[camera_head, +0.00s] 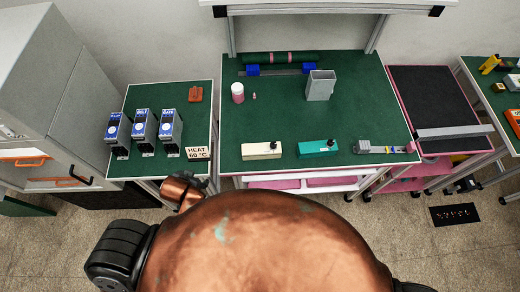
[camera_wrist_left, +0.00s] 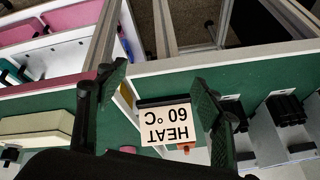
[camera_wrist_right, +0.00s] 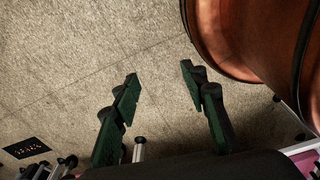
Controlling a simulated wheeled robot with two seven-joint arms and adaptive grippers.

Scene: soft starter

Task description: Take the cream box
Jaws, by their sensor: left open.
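The cream box (camera_head: 262,150) lies near the front left of the middle green table (camera_head: 300,120). It has a dark knob on top. It also shows at the left of the left wrist view (camera_wrist_left: 40,125). My left gripper (camera_wrist_left: 160,85) is open and empty, with the HEAT 60 °C sign beyond its fingers; the cream box is to the side, apart from it. In the head view, only a little of the left gripper (camera_head: 205,184) shows by the left table's front edge. My right gripper (camera_wrist_right: 160,75) is open and empty above the bare floor.
A teal box (camera_head: 318,148) stands right of the cream box. A grey holder (camera_head: 320,85) and a pink-banded bottle (camera_head: 238,92) stand further back. The HEAT sign (camera_head: 197,153) and several blue-labelled units (camera_head: 142,130) stand on the left table. A gap separates the tables.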

